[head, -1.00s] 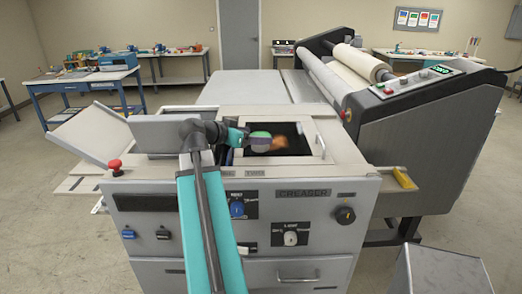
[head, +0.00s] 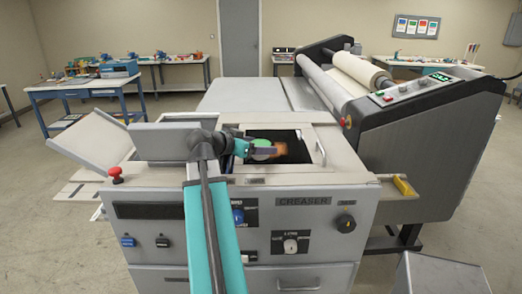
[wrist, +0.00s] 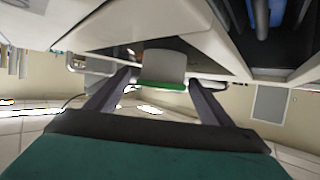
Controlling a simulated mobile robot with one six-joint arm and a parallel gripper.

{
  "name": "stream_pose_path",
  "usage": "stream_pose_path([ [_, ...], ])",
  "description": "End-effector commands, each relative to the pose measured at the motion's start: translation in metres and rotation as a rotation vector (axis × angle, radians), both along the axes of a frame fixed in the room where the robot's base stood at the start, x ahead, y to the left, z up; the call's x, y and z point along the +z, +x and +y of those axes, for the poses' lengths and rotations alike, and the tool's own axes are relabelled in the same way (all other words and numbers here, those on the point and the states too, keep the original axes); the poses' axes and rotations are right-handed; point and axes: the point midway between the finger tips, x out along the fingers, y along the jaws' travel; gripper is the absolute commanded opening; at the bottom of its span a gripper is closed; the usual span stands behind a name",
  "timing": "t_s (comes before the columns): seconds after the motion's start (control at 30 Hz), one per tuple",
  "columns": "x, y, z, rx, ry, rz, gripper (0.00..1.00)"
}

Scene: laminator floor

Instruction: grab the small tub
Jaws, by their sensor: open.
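The small tub is pale with a green lid; in the wrist view the tub (wrist: 165,65) appears lid-down. It stands between the two dark fingers of my gripper (wrist: 160,80), which are apart on either side of it. I cannot tell whether either finger touches it. In the head view the tub's green lid (head: 261,142) shows at the dark opening in the creaser's top. My gripper (head: 268,151) reaches in from the left and partly hides the tub.
The opening sits in the top of the grey creaser (head: 300,190). A raised flap (head: 165,137) stands left of my arm. A red knob (head: 116,174) is at the front left and a yellow block (head: 403,186) at the right. The laminator (head: 430,130) rises behind right.

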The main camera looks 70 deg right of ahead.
Motion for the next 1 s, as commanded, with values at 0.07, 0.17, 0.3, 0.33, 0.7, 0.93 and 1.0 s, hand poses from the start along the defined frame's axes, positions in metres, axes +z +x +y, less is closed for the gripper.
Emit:
stream_pose_path([
  [0.07,0.0,0.0,0.0,0.0,0.0,0.0,0.74],
  [0.17,0.0,0.0,0.0,0.0,0.0,-0.001,0.74],
  [0.3,0.0,-0.001,-0.001,-0.001,0.0,0.0,0.74],
  [0.33,0.0,-0.001,-0.001,-0.001,0.0,0.0,0.74],
  [0.7,-0.007,-0.012,-0.025,-0.003,0.0,0.0,0.74],
  [0.93,-0.016,-0.019,-0.042,-0.003,0.0,0.001,0.74],
  [1.0,-0.018,-0.02,-0.044,-0.003,0.001,0.0,0.74],
])
